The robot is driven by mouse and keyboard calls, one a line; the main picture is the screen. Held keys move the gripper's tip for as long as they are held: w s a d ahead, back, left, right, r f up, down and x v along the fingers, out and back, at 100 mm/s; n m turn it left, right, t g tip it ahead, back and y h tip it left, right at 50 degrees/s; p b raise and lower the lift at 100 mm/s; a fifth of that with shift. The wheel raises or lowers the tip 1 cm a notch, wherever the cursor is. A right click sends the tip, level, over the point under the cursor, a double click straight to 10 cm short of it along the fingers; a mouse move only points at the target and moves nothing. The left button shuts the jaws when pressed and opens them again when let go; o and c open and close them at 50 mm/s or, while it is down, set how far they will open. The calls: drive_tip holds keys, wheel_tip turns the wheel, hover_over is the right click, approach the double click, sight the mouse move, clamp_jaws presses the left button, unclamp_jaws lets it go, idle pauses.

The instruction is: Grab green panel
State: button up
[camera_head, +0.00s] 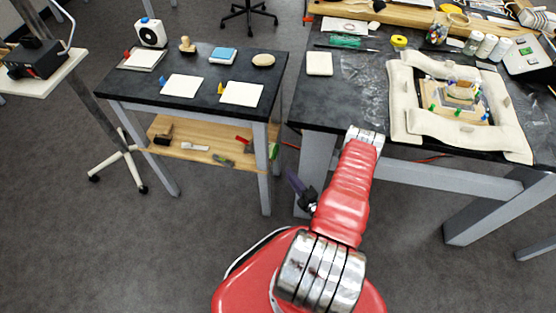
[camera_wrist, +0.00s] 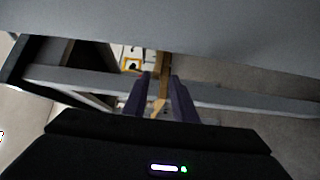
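I cannot make out for certain which thing is the green panel. A small green piece (camera_head: 274,150) sits at the right end of the wooden lower shelf (camera_head: 185,137) under the left table, partly hidden by the table leg. A flat, dull green piece (camera_head: 222,159) lies near that shelf's front edge. My gripper (camera_head: 293,178) hangs below the tabletops, between the two tables, apart from both pieces. In the wrist view my gripper (camera_wrist: 161,76) shows two purple fingers with a gap between them. Nothing is clearly held. No green panel is recognisable in that view.
The left table (camera_head: 195,60) carries white pads and small items. The right table (camera_head: 325,100) holds a padded frame (camera_head: 400,100) around a small model, plus tools and jars. Table legs stand close to my gripper. Open grey floor (camera_head: 110,230) lies at the left.

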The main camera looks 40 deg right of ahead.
drive_tip(key=w+d, duration=0.1)
drive_tip(key=w, duration=0.8)
drive_tip(key=shift+w, duration=0.15)
clamp_jaws()
idle(0.9)
drive_tip(key=shift+r, duration=1.25)
drive_tip(key=s+r, duration=0.2)
drive_tip(key=s, duration=0.5)
drive_tip(key=s+a+r, duration=0.1)
drive_tip(key=s+r, duration=0.2)
drive_tip(key=s, duration=0.4)
drive_tip(key=shift+a, duration=0.25)
